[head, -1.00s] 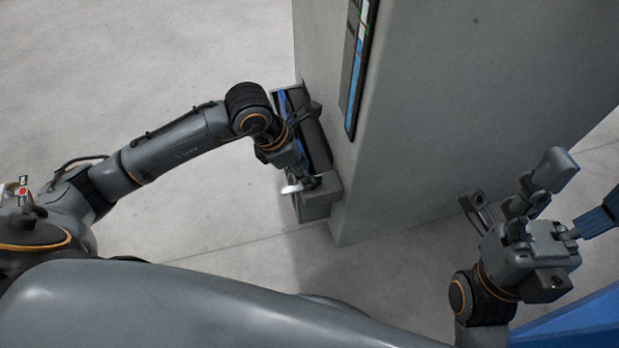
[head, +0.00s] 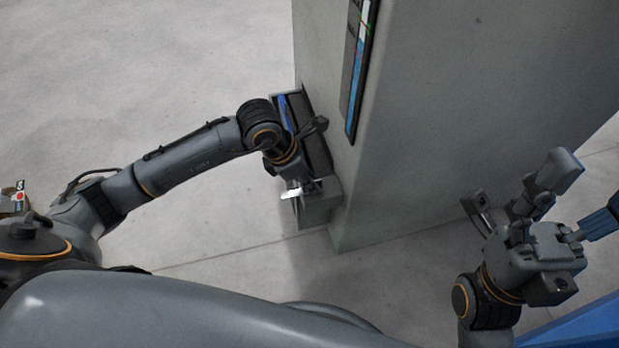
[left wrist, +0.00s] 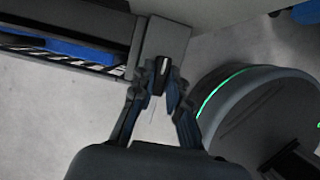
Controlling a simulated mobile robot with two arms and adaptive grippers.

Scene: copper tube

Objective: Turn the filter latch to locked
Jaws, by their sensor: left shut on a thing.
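The filter latch (left wrist: 159,76) is a small dark knob with a white mark on the end of a grey filter housing (left wrist: 164,38). In the left wrist view it sits between my left gripper's fingertips (left wrist: 160,80), which are shut on it. In the head view my left gripper (head: 299,187) is at the lower end of the housing (head: 316,207), and the latch there is hidden or too small to tell. My right gripper (head: 515,190) is at the right, open and apart from the housing, with nothing seen between its fingers.
The housing is fixed to the side of a tall grey column (head: 400,190) carrying a narrow display panel (head: 357,70). A blue slatted part (left wrist: 75,50) shows along the housing. Blue parts (head: 590,325) stand at the lower right.

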